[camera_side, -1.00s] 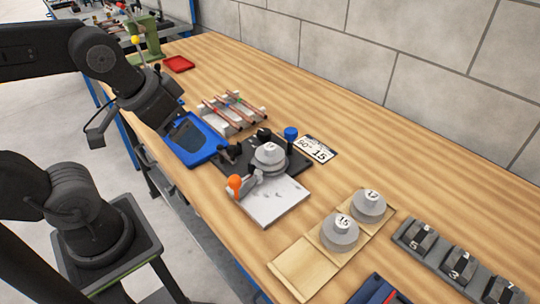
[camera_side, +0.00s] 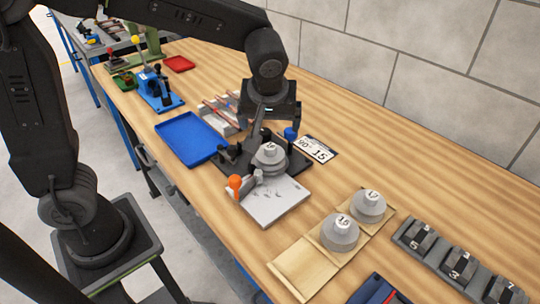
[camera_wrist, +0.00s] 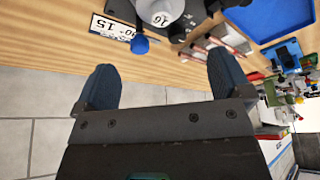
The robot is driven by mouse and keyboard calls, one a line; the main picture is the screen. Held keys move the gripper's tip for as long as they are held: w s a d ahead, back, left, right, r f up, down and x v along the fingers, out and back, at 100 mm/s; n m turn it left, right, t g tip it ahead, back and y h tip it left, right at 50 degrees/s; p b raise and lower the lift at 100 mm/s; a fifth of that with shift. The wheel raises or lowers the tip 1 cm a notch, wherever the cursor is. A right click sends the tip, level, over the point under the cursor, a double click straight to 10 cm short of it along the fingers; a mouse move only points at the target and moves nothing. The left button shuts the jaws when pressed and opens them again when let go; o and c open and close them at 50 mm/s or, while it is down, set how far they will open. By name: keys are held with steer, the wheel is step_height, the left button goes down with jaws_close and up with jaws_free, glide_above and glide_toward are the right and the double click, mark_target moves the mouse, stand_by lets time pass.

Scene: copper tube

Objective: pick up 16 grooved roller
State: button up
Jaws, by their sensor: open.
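The 16 grooved roller (camera_side: 270,157) is a grey stepped disc with a numbered top. It sits on the dark fixture (camera_side: 233,163) on the bench. In the wrist view the roller (camera_wrist: 158,12) shows at the top edge, partly cut off, with its 16 upside down. My gripper (camera_side: 270,118) is above and behind the roller in the side view, apart from it. In the wrist view my gripper (camera_wrist: 165,85) has its two fingers wide apart with nothing between them.
An orange-knobbed lever (camera_side: 235,183) and a blue knob (camera_side: 290,134) stand close to the roller. A label card (camera_side: 314,149), copper tubes (camera_side: 213,107) and a blue tray (camera_side: 190,138) are nearby.

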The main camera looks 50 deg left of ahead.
mark_target(270, 146)
steer(key=x, duration=1.3)
steer(key=shift+s+f, duration=0.1)
steer(key=shift+s, duration=0.05)
steer(key=shift+c, duration=0.2)
steer(key=c, duration=1)
steer(key=shift+c, duration=0.5)
